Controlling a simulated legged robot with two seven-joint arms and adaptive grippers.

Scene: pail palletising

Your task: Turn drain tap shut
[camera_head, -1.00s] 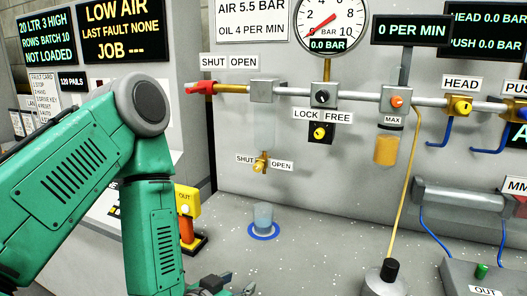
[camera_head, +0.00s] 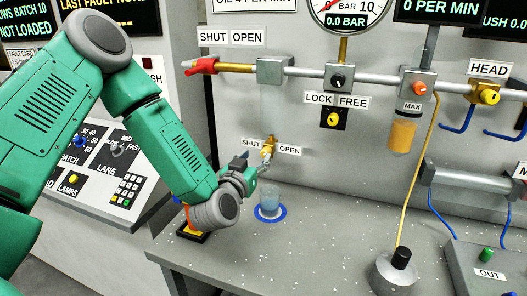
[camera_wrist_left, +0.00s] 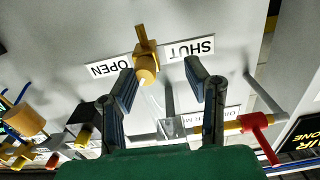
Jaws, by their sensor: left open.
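The drain tap (camera_head: 267,146) is a small yellow tap low on the grey panel, between a SHUT label (camera_head: 251,142) on its left and an OPEN label (camera_head: 289,150) on its right. The wrist view shows the tap (camera_wrist_left: 146,66) upside down, with its yellow handle in line with its body, between the two labels. My left gripper (camera_head: 256,163) is just below and in front of the tap. Its two dark fingers (camera_wrist_left: 160,70) are spread, with the tap showing beyond the gap, nearer the left finger. Contact is not visible. My right gripper is out of view.
A clear cup (camera_head: 269,199) stands on a blue ring (camera_head: 270,213) below the tap, close to my left gripper. A red-handled valve (camera_head: 203,67) and a pipe run above. A grey weighted base (camera_head: 397,270) stands at the right.

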